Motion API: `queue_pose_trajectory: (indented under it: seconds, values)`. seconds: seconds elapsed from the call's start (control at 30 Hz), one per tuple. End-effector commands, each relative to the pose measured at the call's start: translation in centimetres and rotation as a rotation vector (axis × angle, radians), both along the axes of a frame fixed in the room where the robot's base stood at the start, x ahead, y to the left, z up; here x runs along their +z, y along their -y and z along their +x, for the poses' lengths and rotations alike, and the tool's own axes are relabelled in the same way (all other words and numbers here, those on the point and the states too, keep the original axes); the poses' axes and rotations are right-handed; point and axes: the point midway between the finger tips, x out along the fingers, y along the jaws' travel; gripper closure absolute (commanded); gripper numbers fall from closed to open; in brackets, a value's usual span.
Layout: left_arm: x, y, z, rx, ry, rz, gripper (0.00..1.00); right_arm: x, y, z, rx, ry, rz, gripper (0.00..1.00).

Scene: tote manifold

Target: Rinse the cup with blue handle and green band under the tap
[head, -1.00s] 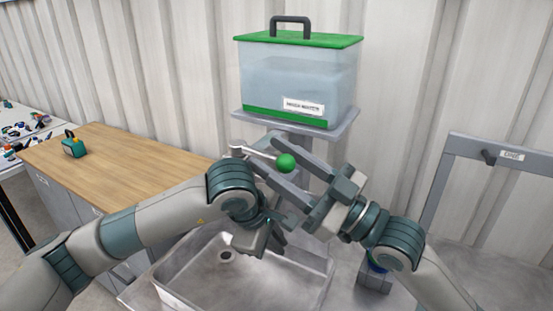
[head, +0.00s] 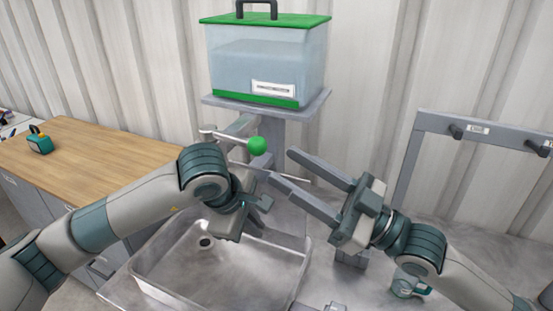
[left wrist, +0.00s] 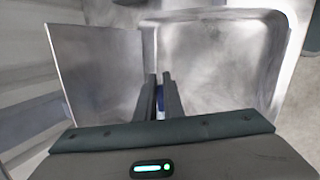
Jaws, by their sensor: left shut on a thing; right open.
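My left gripper (head: 262,208) is over the steel sink basin (head: 160,290). In the left wrist view its fingers (left wrist: 162,92) are close together on a narrow blue piece (left wrist: 160,98), which fits a cup's blue handle. The cup's body and any green band are hidden. The tap is a grey pipe below the water tank, with a lever ending in a green ball knob (head: 257,146). My right gripper (head: 281,167) is open and empty, its fingertips just right of the knob and apart from it. I cannot see any water running.
A clear tank (head: 262,62) with a green lid stands on a grey shelf behind the sink. A teal cup (head: 408,286) stands at the lower right, under my right arm. A grey rack (head: 480,125) with pegs is at the right. A wooden-topped cabinet (head: 85,150) is at the left.

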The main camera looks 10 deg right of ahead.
Motion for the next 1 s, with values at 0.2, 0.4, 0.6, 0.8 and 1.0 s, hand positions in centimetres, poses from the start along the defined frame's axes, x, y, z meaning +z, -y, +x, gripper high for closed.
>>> queue_pose_trajectory:
  seconds: [0.2, 0.4, 0.6, 0.8, 1.0]
  values:
    - [0.0, 0.0, 0.0, 0.0, 0.0, 0.0, 1.0, -0.8, 1.6, -1.0, -0.002, -0.001, -0.002, 0.56]
    - [0.0, 0.0, 0.0, 0.0, 0.0, 0.0, 1.0, -1.0, 2.0, -1.3, 0.0, 0.0, 0.0, 0.56]
    - [0.0, 0.0, 0.0, 0.0, 0.0, 0.0, 1.0, -1.0, 2.0, -1.3, 0.0, 0.0, 0.0, 0.56]
    - [0.0, 0.0, 0.0, 0.0, 0.0, 0.0, 1.0, -1.0, 2.0, -1.2, 0.001, -0.006, 0.002, 0.88]
    - [0.0, 0.0, 0.0, 0.0, 0.0, 0.0, 1.0, -1.0, 2.5, 0.0, 0.009, -0.083, 0.018, 1.0]
